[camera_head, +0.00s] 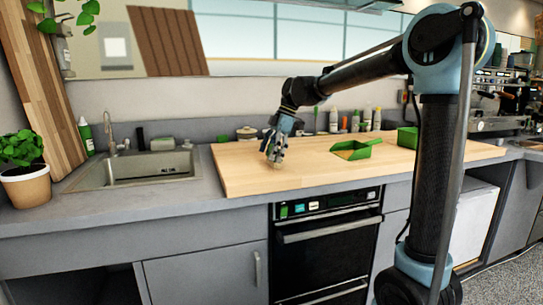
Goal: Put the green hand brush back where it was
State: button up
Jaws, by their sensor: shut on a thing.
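My gripper (273,157) is low over the left part of the wooden board (240,176), pointing down. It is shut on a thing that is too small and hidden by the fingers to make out. I cannot tell whether this is the green hand brush. A green open pan-like thing (366,144) with a tan inside lies on the board to the right of my gripper. A green block-shaped thing (407,137) is farther right, near the board's back edge.
A sink (135,170) with a tap is to the left. Several bottles (366,117) and a lidded pot (247,132) stand behind the board. A potted plant (25,188) is at far left, a coffee machine (487,122) at far right. The board's front is clear.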

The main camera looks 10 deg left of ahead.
jog(key=o, duration=0.9)
jog(key=shift+o, duration=0.2)
jog(key=v, duration=1.2)
jog(key=s+d+f+m+t, duration=0.1)
jog(key=s+d+f+m, duration=0.25)
jog(key=d, duration=0.35)
jog(key=s+d+f+m+t+h, duration=0.1)
jog(key=s+d+f+m, duration=0.1)
jog(key=d+f+m, duration=0.35)
jog(key=s+d+f+m+t, duration=0.1)
jog(key=s+d+f+m, duration=0.15)
jog(key=d, duration=0.65)
jog(key=s+d+f+m+h, duration=0.1)
jog(key=s+d+f+m, duration=0.5)
jog(key=f, duration=0.5)
jog(key=s+d+f+m+t+h, duration=0.1)
jog(key=s+d+f+m+h, duration=0.1)
jog(key=s+d+f+m, duration=0.4)
jog(key=s+d+f, duration=0.4)
jog(key=s+f, duration=0.1)
jog(key=shift+d+t, duration=0.25)
jog(key=shift+t, duration=0.05)
